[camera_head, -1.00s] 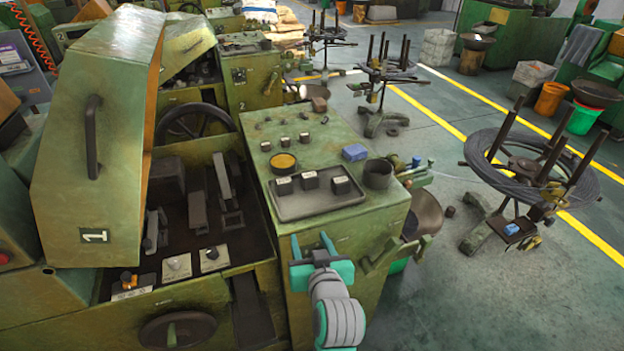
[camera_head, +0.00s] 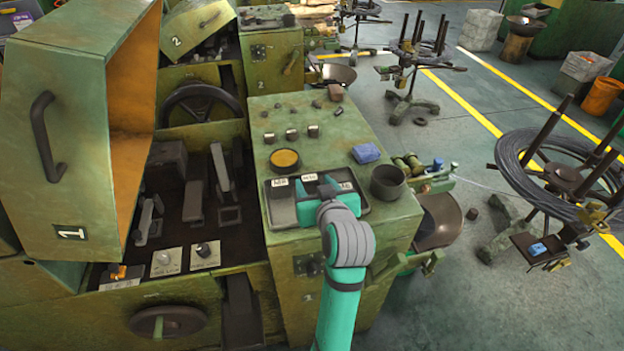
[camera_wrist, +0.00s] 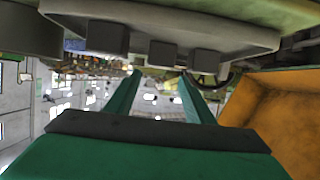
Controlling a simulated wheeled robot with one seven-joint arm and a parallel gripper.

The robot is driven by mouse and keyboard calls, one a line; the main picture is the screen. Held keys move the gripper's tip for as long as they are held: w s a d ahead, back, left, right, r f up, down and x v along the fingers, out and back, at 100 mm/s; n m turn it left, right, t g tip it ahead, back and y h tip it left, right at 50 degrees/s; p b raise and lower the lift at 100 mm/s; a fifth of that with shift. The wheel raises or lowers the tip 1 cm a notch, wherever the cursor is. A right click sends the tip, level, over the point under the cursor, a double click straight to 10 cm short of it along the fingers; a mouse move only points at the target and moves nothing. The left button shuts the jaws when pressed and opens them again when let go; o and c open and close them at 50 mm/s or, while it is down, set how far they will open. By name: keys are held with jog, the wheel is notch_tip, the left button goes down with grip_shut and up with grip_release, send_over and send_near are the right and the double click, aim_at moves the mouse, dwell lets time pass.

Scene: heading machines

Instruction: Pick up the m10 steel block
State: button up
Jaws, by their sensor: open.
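Three small dark blocks with white labels stand in a row on a grey tray (camera_head: 284,218) on top of the machine. They are the left block (camera_head: 280,189), the middle block (camera_head: 308,180) and the right block (camera_head: 346,185). The labels are too small to read surely, so I cannot tell which is the m10 steel block. My gripper (camera_head: 316,195) is over the tray's front part, near the middle and right blocks, and partly hides them. In the wrist view, my gripper (camera_wrist: 160,76) is open and empty, with the blocks appearing beyond the fingers under the inverted tray (camera_wrist: 230,38).
A dark cup (camera_head: 388,183) and a blue cloth (camera_head: 365,153) lie right of and behind the tray. A round yellow-filled dish (camera_head: 285,160) sits at its back left corner. The raised machine cover (camera_head: 75,130) stands at the left. A wire coil stand (camera_head: 565,175) is at the right.

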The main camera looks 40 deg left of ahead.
aim_at(309, 177)
jog(key=shift+x, duration=1.2)
jog(key=shift+f+x, duration=0.2)
jog(key=shift+x, duration=0.95)
jog(key=shift+f+x, duration=0.2)
jog(key=shift+x, duration=0.95)
jog(key=shift+s+d, duration=0.1)
jog(key=shift+c, duration=0.5)
jog(key=shift+r, duration=0.1)
grip_shut()
